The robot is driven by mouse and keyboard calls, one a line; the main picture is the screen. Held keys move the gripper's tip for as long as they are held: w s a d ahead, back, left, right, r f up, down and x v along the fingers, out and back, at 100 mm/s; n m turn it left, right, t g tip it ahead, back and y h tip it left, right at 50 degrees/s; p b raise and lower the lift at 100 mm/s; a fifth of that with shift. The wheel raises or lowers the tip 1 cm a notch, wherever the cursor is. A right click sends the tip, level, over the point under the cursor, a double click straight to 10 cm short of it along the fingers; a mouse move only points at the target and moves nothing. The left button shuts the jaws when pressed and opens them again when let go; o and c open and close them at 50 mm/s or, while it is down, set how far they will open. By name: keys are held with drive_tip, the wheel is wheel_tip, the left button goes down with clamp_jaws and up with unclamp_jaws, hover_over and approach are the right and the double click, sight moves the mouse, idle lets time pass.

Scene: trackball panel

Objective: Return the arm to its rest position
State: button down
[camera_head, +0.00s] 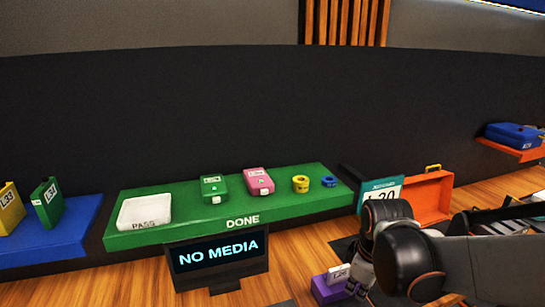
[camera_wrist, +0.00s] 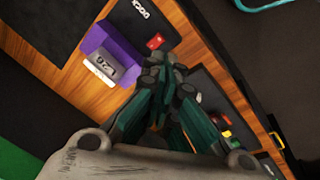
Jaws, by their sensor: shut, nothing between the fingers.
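My arm reaches in from the right side in the head view. My gripper (camera_head: 357,286) points down in front of the green shelf, beside a purple block (camera_head: 325,289) with a white label. In the wrist view my gripper (camera_wrist: 163,65) has its fingers together and holds nothing. The purple block (camera_wrist: 112,52), labelled L20, lies just left of the fingertips there, with a small red piece (camera_wrist: 155,42) near its end. Whether the fingers touch the block or the red piece is unclear.
A green DONE shelf (camera_head: 190,233) holds a white PASS tray (camera_head: 144,212), a green box, a pink box and two small rings. A NO MEDIA screen (camera_head: 219,257) stands in front.

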drive_tip(key=s+r+m+t+b, duration=0.3)
drive_tip(key=s+m+t+b, duration=0.1)
drive_tip(key=s+m, duration=0.6)
drive_tip(key=shift+s+t+b, duration=0.4)
drive_tip(key=shift+s+b, duration=0.15)
drive_tip(key=shift+s, duration=0.1)
drive_tip(key=shift+r, duration=0.1)
drive_tip(key=w+f+n+g+p, duration=0.1)
drive_tip(key=w+g+p, duration=0.2)
drive_tip(key=w, duration=0.6)
drive_tip(key=w+a+f+n+g+p, duration=0.1)
drive_tip(key=w+g+p, duration=0.3)
drive_tip(key=w, duration=0.5)
drive_tip(key=shift+f+n, duration=0.25)
drive_tip(key=shift+n, duration=0.35)
